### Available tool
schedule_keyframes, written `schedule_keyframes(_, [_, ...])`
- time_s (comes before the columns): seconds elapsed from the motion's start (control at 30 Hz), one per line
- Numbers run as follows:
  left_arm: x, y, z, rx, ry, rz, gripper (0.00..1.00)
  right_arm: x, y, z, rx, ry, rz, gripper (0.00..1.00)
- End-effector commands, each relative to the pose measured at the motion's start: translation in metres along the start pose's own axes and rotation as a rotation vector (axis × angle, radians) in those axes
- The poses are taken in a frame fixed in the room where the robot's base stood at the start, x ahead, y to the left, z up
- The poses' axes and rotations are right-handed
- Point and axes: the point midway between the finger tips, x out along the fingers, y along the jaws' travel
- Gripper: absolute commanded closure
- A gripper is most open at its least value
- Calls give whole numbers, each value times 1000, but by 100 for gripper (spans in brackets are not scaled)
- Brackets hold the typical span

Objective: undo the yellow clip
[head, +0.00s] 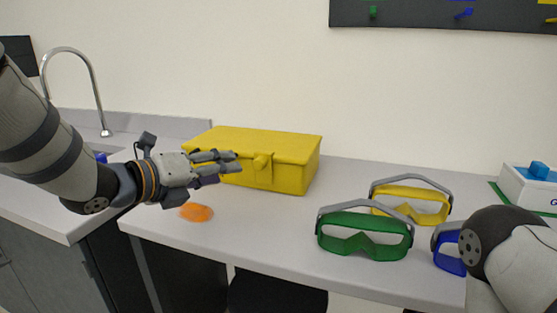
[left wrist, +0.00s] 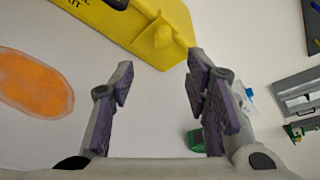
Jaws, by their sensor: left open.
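A yellow case (head: 275,158) stands closed on the counter, with a yellow clip (head: 262,161) on its front face. My left gripper (head: 238,161) is in front of the case, to the left of the clip in the head view. In the left wrist view its fingers (left wrist: 160,80) are spread with nothing between them, and the clip lies beyond the fingertips. My right gripper is out of view; only part of my right arm shows.
Green goggles (head: 365,240), yellow goggles (head: 412,205) and blue goggles (head: 447,252) are to the right. A sink tap (head: 95,85) stands at the left. The counter (head: 260,220) before the case is mostly clear.

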Motion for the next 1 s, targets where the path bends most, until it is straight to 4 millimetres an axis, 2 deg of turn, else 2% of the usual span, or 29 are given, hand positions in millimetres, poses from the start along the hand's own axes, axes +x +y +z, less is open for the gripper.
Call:
schedule_keyframes(0.17, [7,-2,2,15,-2,-5,57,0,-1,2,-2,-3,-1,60])
schedule_keyframes(0.5, [89,-1,1,10,-2,-4,57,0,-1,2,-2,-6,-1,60])
schedule_keyframes(0.6, [106,-2,2,10,-3,-4,57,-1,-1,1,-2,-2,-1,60])
schedule_keyframes(0.77, [119,-3,3,10,-4,-4,57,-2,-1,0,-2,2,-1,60])
schedule_keyframes(1.0, [120,-2,2,9,-3,-3,57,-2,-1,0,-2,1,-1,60])
